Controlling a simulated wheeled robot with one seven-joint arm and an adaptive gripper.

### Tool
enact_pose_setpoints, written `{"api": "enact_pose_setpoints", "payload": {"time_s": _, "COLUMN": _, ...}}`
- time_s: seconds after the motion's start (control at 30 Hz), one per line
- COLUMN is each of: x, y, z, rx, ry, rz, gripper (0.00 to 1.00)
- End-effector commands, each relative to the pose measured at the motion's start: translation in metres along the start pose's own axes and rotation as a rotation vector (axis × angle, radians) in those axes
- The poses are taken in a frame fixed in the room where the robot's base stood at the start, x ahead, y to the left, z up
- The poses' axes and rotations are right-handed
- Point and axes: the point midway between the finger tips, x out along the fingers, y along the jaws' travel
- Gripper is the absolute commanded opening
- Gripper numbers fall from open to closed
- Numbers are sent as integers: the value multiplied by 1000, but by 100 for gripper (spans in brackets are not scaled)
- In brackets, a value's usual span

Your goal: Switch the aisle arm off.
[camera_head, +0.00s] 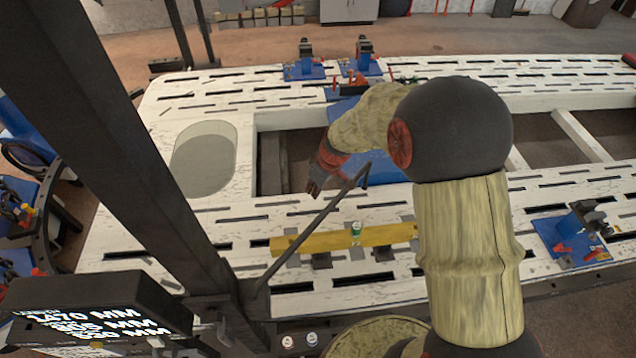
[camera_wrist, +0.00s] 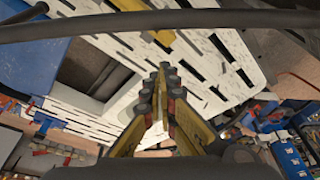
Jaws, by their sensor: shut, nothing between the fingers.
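My gripper (camera_head: 315,184) hangs over the white slotted frame bench (camera_head: 215,222), near its rectangular opening, at the upper end of a thin dark jointed rod (camera_head: 315,219). Its fingers are shut and empty in the wrist view (camera_wrist: 162,85). The rod runs down left to a dark post; a dark bar (camera_wrist: 160,22) crosses the top of the wrist view. I cannot tell whether gripper and rod touch. A black display box (camera_head: 95,310) shows lit white lines in MM. Two small round pale buttons or labels (camera_head: 287,341) (camera_head: 312,338) sit near the post's foot. No part is clearly marked as the aisle arm.
A dark slanted column (camera_head: 110,130) crosses the left. A yellow bar (camera_head: 320,240) with a small green-and-white item (camera_head: 356,230) lies on the bench. Blue clamps (camera_head: 575,238) stand at right and back (camera_head: 304,68). My arm covers the bench's right middle.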

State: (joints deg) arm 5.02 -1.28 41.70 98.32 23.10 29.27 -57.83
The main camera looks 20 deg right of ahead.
Motion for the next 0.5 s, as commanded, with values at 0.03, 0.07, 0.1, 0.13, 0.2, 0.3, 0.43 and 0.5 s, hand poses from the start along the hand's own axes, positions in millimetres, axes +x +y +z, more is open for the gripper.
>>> {"api": "enact_pose_setpoints", "payload": {"time_s": 0.03, "x": 9, "y": 0, "z": 0, "rx": -1, "ry": -2, "rz": -1, "gripper": 0}}
{"api": "enact_pose_setpoints", "payload": {"time_s": 0.07, "x": 14, "y": 0, "z": 0, "rx": -1, "ry": -1, "rz": -1, "gripper": 0}}
{"api": "enact_pose_setpoints", "payload": {"time_s": 0.1, "x": 21, "y": -1, "z": 0, "rx": 0, "ry": -2, "rz": -2, "gripper": 0}}
{"api": "enact_pose_setpoints", "payload": {"time_s": 0.13, "x": 25, "y": 0, "z": 0, "rx": 1, "ry": -1, "rz": -1, "gripper": 0}}
{"api": "enact_pose_setpoints", "payload": {"time_s": 0.2, "x": 27, "y": 1, "z": 4, "rx": 1, "ry": 0, "rz": 1, "gripper": 0}}
{"api": "enact_pose_setpoints", "payload": {"time_s": 0.3, "x": 18, "y": 1, "z": 16, "rx": 3, "ry": 1, "rz": 2, "gripper": 0}}
{"api": "enact_pose_setpoints", "payload": {"time_s": 0.43, "x": 13, "y": 0, "z": 27, "rx": 1, "ry": 0, "rz": 1, "gripper": 0}}
{"api": "enact_pose_setpoints", "payload": {"time_s": 0.5, "x": 11, "y": 0, "z": 32, "rx": 1, "ry": 0, "rz": 1, "gripper": 0}}
